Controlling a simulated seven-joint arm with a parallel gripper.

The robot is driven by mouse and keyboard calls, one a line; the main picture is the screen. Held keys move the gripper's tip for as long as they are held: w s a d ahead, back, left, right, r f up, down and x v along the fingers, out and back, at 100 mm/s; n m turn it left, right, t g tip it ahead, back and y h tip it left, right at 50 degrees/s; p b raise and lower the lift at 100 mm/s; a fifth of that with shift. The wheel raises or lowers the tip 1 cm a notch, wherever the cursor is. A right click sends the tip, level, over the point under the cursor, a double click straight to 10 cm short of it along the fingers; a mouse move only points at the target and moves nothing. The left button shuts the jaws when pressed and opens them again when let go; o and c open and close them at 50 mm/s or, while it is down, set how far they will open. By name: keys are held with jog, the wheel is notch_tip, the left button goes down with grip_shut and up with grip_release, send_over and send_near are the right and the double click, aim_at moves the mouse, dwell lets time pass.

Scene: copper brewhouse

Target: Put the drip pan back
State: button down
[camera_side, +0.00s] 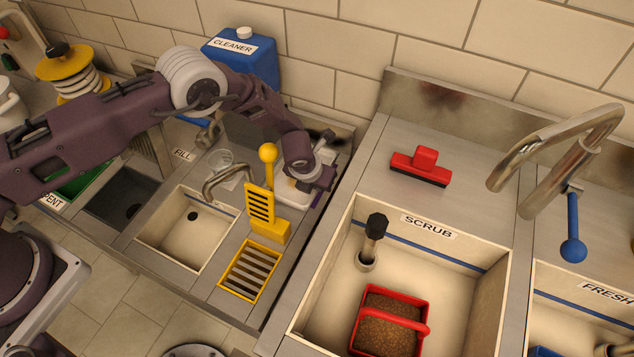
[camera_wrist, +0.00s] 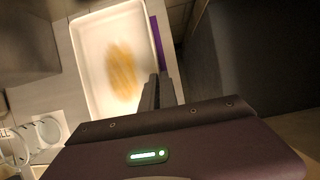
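The drip pan, a shallow white tray with a yellow-brown stain inside, fills the upper left of the wrist view (camera_wrist: 88,62). In the side view it shows partly as a white edge (camera_side: 288,193) under my gripper, on the counter at the back. My gripper (camera_side: 321,181) is low at the pan's right end. In the wrist view its dark fingers (camera_wrist: 158,88) are close together at the pan's right rim. Whether they are shut on the rim or just beside it is not clear. A purple strip (camera_wrist: 157,43) runs along that rim.
A yellow lever stand (camera_side: 269,205) and a yellow-framed grate (camera_side: 250,270) are in front of the pan. A steel faucet (camera_side: 222,178) and a clear cup (camera_side: 222,165) are to its left. A blue cleaner jug (camera_side: 243,55) stands behind. The scrub sink (camera_side: 480,265) is to the right.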

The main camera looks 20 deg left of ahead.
jog(key=c, duration=1.6)
grip_release()
jog(key=shift+f, duration=0.1)
jog(key=shift+c, duration=0.2)
jog(key=v, duration=0.7)
jog(key=shift+s+r, duration=0.1)
jog(key=shift+r, duration=0.3)
